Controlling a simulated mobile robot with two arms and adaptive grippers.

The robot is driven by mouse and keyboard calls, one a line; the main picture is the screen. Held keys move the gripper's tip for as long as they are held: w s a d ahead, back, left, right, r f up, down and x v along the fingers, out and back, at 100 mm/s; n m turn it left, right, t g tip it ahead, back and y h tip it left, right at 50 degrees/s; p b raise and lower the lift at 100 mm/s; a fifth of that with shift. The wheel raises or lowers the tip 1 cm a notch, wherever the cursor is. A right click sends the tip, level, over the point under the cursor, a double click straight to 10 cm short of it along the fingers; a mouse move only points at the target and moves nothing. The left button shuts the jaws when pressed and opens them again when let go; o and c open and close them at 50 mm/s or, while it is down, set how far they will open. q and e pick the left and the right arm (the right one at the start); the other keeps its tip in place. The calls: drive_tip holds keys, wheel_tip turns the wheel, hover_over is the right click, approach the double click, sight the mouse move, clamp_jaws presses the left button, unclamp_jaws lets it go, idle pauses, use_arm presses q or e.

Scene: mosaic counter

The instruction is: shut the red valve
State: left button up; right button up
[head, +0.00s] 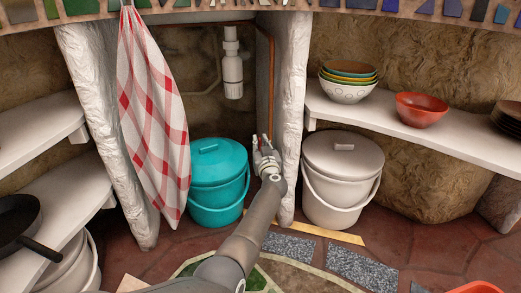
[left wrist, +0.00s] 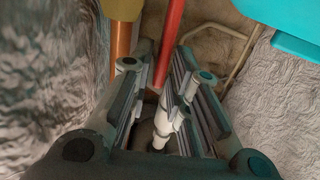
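The red valve handle shows in the left wrist view as a long red bar (left wrist: 170,42). It reaches down from the top edge to between the fingers of my left gripper (left wrist: 165,80). The fingers stand apart on either side of the bar, and I see no clear grip on it. In the head view my left gripper (head: 263,147) is under the counter, between the teal bin and the right white post. It hides most of the valve there. My right gripper is not in view.
A teal bin (head: 216,185) stands left of my gripper, and a white bin (head: 336,180) stands right of the white post (head: 290,95). A copper pipe (head: 271,75) runs down beside that post. A checked towel (head: 150,120) hangs at left. Bowls stand on the right shelf (head: 440,137).

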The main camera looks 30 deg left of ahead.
use_arm(q)
drive_tip(key=shift+w+a, duration=0.15)
drive_tip(key=shift+w, duration=0.05)
clamp_jaws()
idle(0.3)
